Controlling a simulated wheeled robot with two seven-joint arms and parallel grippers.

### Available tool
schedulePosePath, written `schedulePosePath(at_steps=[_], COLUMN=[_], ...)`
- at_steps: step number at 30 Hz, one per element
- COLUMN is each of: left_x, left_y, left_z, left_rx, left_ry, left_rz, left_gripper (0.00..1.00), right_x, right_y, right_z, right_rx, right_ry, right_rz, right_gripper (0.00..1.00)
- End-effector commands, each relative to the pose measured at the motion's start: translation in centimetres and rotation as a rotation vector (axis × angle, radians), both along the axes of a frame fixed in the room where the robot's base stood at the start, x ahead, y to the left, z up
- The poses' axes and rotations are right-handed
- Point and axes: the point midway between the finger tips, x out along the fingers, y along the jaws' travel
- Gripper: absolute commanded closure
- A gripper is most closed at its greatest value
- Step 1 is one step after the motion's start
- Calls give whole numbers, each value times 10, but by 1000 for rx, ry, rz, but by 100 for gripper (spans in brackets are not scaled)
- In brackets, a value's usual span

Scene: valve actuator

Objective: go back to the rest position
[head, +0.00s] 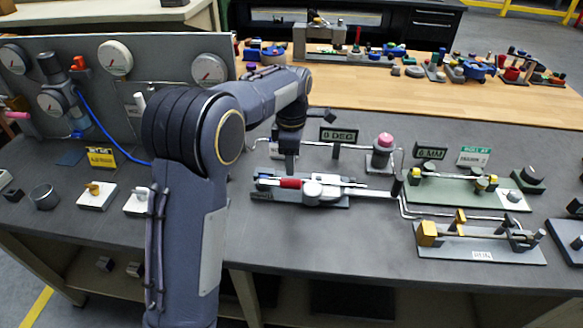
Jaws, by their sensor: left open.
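My left arm rises from the bottom of the head view and bends to the right. My left gripper (288,168) points down at the left end of the valve actuator assembly (325,190), close above its red part (290,183). The jaws are small and dark here; they are open, and I cannot tell whether they touch anything. The assembly lies on a dark base plate on the grey bench, with a sign reading "0 DEG" (338,135) behind it. My right gripper is not in view.
A gauge panel (150,60) stands at the left. A pink-topped post (384,145) and a green plate with fittings (465,187) are right of the assembly. A brass-ended fixture (480,240) sits at the front right. Several parts crowd the wooden bench (430,100) behind.

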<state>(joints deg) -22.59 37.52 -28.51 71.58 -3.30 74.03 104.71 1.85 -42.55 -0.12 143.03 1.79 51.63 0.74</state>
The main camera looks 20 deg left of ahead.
Motion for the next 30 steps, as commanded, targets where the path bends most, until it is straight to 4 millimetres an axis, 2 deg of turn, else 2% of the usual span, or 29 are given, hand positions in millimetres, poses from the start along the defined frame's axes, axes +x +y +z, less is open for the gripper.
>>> schedulePosePath(at_steps=[14,18,20,23,26,30], left_x=[0,-10,-23,-57,-99,-162], left_y=[0,7,13,25,31,29], left_z=[3,9,16,31,45,59], left_rx=[0,-32,-68,-148,-210,-228], left_ry=[1,-11,-26,-82,-175,-334], left_rz=[0,-43,-99,-252,-457,-760], left_gripper=[51,51,51,51,51,51], right_x=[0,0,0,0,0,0], right_y=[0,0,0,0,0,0], right_z=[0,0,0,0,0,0], right_rx=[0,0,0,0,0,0], right_ry=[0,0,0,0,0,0], right_rz=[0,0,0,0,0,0], right_gripper=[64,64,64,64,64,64])
